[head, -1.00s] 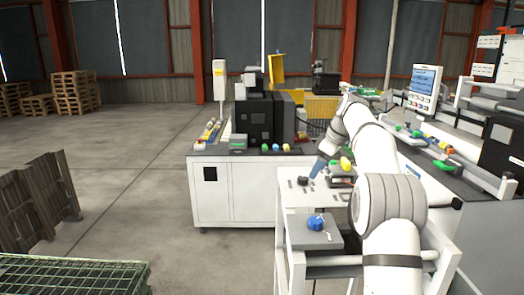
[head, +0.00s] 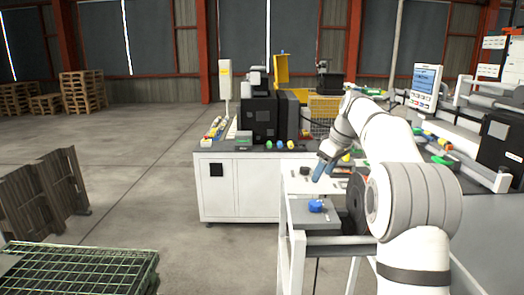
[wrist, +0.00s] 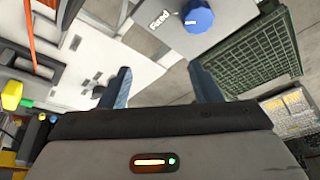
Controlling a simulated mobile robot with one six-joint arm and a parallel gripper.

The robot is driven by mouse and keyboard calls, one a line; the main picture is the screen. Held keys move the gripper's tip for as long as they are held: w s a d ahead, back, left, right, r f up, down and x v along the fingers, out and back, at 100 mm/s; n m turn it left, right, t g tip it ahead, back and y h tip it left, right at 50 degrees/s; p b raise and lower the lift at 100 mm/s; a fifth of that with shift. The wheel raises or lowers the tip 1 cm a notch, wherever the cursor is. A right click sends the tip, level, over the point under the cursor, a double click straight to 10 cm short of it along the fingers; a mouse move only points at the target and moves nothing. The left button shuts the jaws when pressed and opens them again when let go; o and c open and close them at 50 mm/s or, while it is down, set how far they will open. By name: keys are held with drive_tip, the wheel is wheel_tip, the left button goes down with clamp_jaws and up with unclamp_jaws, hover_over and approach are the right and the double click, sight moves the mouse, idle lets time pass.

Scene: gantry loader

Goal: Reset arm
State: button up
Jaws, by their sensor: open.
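My white arm (head: 420,195) rises at the right of the head view and bends forward and left. My gripper (head: 321,171) hangs above the white worktop in front of me, with its blue fingers pointing down. In the wrist view my gripper (wrist: 158,90) has its two blue fingers spread wide apart. Nothing is between them.
A blue knob (head: 316,206) sits on a grey plate (head: 333,218) at the near end of the worktop (head: 300,183). A white cabinet (head: 240,189) with a black machine stands behind. A green mesh crate (head: 75,270) is front left.

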drive_tip(key=s+a+f+m+h+b, duration=0.25)
drive_tip(key=s+m, duration=0.25)
drive_tip(key=s, duration=1.3)
drive_tip(key=s+f+m+b, duration=0.1)
drive_tip(key=s+f+m, duration=0.1)
drive_tip(key=s+f, duration=0.5)
drive_tip(key=s+f+m+b, duration=0.2)
drive_tip(key=s+f, duration=0.6)
drive_tip(key=s, duration=0.6)
drive_tip(key=shift+s+a+f+t+h, duration=0.15)
drive_tip(key=shift+a+f+t+h, duration=0.1)
drive_tip(key=shift+t+h, duration=0.15)
